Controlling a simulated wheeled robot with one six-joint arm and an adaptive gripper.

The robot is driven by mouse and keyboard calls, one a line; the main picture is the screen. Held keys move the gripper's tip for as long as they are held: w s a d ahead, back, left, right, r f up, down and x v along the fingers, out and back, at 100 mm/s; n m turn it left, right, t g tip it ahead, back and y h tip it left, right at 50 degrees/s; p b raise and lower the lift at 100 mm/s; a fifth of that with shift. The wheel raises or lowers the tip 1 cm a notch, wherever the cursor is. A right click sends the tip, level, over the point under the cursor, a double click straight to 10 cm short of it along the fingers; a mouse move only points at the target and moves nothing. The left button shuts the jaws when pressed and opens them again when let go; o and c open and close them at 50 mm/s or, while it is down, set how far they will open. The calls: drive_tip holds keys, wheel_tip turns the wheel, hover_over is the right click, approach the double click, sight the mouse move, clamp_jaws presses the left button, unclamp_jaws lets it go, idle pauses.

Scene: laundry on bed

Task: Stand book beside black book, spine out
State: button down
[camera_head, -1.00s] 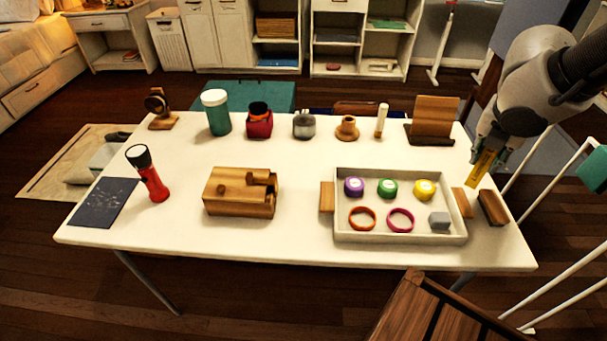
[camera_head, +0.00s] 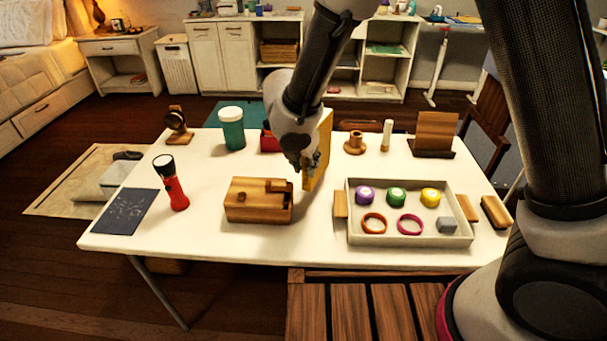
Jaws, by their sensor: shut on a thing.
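My gripper (camera_head: 304,167) is shut on a yellow book (camera_head: 321,150) and holds it upright, with its lower edge near the table's middle, behind the wooden box. The arm and gripper hide part of the book, and I cannot tell which way its spine faces. I cannot make out a standing black book. A dark blue-black flat thing (camera_head: 117,211) with pale marks lies at the table's left front; I cannot tell if it is a book.
A wooden box (camera_head: 250,201) and a pale tray (camera_head: 410,243) with rings and coloured round items stand near. A red flashlight (camera_head: 177,191), a teal jar (camera_head: 233,133) and a wooden stand (camera_head: 434,135) are on the white table (camera_head: 150,238). The left middle has free room.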

sight(306, 174)
drive_tip(key=shift+f, duration=1.75)
drive_tip(key=shift+d, duration=0.1)
drive_tip(key=c, duration=1.2)
unclamp_jaws()
drive_tip(key=shift+f, duration=0.15)
drive_tip(key=v, duration=1.2)
drive_tip(key=shift+w+d+r, duration=0.1)
drive_tip(key=shift+r, duration=0.15)
